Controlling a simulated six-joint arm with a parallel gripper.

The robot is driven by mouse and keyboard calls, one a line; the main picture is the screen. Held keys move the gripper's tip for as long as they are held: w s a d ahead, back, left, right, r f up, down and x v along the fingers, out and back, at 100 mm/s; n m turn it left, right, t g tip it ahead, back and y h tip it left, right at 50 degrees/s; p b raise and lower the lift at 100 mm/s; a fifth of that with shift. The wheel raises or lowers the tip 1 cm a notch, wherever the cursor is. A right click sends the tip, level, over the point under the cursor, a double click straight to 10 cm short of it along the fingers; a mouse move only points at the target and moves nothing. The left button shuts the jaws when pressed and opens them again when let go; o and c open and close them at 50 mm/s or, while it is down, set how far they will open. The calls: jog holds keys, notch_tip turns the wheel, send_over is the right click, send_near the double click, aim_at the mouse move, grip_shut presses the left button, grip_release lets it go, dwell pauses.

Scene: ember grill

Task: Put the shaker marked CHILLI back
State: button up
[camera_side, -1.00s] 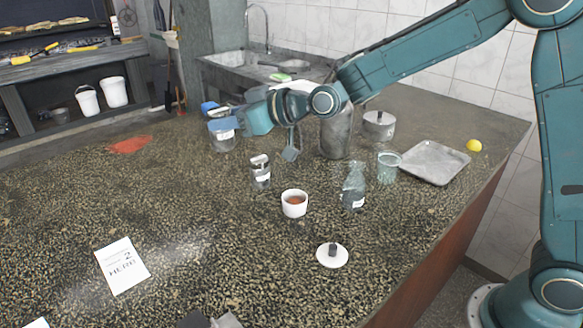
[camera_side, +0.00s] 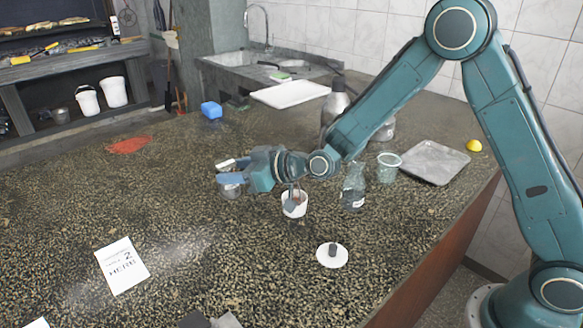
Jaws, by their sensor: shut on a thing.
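My gripper (camera_side: 231,178) is shut on a shaker (camera_side: 231,190), a small clear jar seen just below the blue fingers, left of the white bowl. Its label cannot be read from here, and the fingers hide its upper part. I cannot tell whether its base touches the counter. The other shaker, with a metal top, is hidden behind my gripper and wrist.
A white bowl (camera_side: 301,208) is partly covered by my wrist part. A glass bottle (camera_side: 353,190), a glass cup (camera_side: 388,172), a metal tray (camera_side: 433,162) and a white lid (camera_side: 332,260) stand rightward. A printed card (camera_side: 122,266) lies front left, with clear counter around it.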

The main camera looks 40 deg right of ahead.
jog(key=shift+f, duration=1.85)
jog(key=shift+f, duration=0.15)
jog(key=o, duration=0.8)
jog(key=shift+o, duration=0.2)
jog(key=v, duration=1.2)
jog(key=shift+s+r, duration=0.1)
jog(key=shift+r, duration=0.15)
